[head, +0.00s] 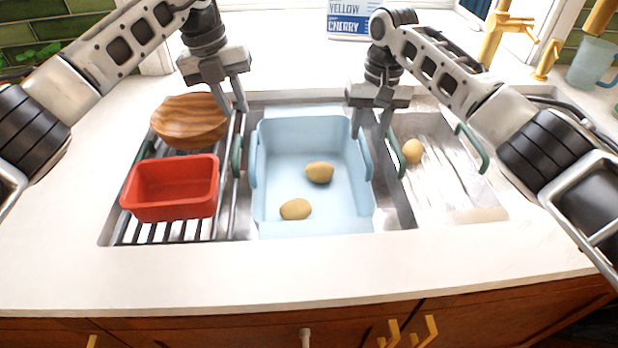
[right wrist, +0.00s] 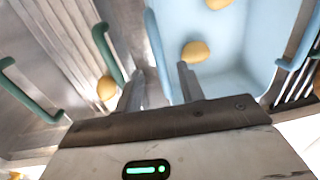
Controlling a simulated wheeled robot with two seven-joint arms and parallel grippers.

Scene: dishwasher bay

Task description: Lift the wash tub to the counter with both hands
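The light blue wash tub (head: 285,150) sits in the middle of the sink with two potatoes (head: 320,173) inside. It has a blue left handle (head: 254,165) and a blue right handle (head: 367,162) on its side walls. My left gripper (head: 236,108) is open and empty, above and a little left of the tub's back left corner. My right gripper (head: 371,132) is open and empty above the right handle. In the right wrist view the tub (right wrist: 235,62) is at the right, and its handle (right wrist: 156,45) lies ahead of the gap between the spread fingers (right wrist: 161,70).
A red basin (head: 170,190) and a wooden bowl (head: 189,122) stand on a rack left of the tub. Green handles (head: 470,148) flank a right basin holding another potato (head: 412,151). The front counter (head: 300,275) is clear. Brass taps (head: 495,35) stand back right.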

